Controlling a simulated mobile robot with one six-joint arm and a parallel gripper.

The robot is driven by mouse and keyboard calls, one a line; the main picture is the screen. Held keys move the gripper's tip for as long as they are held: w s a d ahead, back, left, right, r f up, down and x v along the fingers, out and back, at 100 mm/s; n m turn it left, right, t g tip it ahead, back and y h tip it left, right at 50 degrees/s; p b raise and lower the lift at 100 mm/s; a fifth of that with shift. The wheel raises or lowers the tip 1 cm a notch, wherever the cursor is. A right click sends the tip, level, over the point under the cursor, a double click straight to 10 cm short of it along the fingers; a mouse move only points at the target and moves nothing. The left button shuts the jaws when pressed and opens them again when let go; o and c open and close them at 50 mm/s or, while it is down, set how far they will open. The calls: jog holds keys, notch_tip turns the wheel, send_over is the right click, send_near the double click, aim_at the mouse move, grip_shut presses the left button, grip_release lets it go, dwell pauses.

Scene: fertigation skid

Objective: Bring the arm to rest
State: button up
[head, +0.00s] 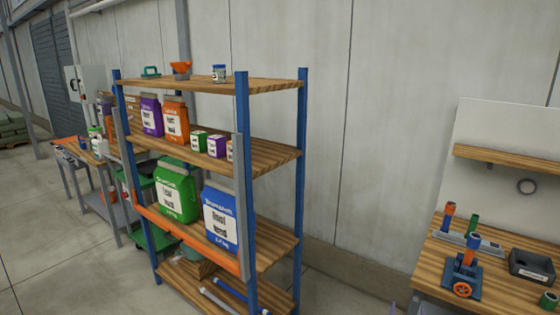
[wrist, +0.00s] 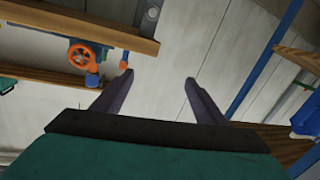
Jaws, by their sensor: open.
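My gripper (wrist: 158,82) shows in the wrist view with its two dark fingers spread apart. Nothing is between them; only the pale wall lies behind. The wrist picture is turned over, so the workbench (wrist: 48,25) hangs at the upper left. An orange handwheel (wrist: 82,56) on a blue fitting lies beyond the left finger, apart from it as far as I can tell. In the head view my arm and gripper are not clearly seen.
A blue-post shelf rack (head: 242,180) with bags and small boxes stands at centre left. The wooden workbench (head: 412,270) at right bears a blue valve (head: 465,270), a dark tray (head: 531,266) and coloured cylinders. Bare wall (head: 370,130) lies between them. A cluttered bench (head: 72,146) stands far left.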

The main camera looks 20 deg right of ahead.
jog(key=w+a+f+n+t+y+b, duration=0.1)
jog(key=w+a+f, duration=0.15)
jog(key=a, duration=0.25)
jog(key=w+a+f+n+y+b, duration=0.1)
jog(key=w+a+f+y, duration=0.1)
jog(key=w+a, duration=0.25)
jog(key=w+a+f+n+g+y+b, duration=0.1)
jog(key=a+f+n+g+y+b, duration=0.15)
jog(key=a+f, duration=0.9)
jog(key=w+a+f+n+g+y+b, duration=0.15)
jog(key=a+f+y, duration=0.25)
jog(key=a+f, duration=0.75)
jog(key=s+a+f+g+y+b, duration=0.1)
jog(key=s+a+f+g, duration=0.35)
jog(key=s+a, duration=0.25)
jog(key=s+a+f+g+y, duration=0.1)
jog(key=s+a+f+g, duration=0.2)
jog(key=s+a+f, duration=0.35)
jog(key=s+a+r+g, duration=0.1)
jog(key=s+g, duration=0.3)
jog(key=s, duration=0.5)
jog(key=s+r+g, duration=0.2)
jog(key=s+g, duration=0.2)
jog(key=s, duration=0.5)
jog(key=shift+a, duration=0.4)
jog(key=shift+s, duration=0.1)
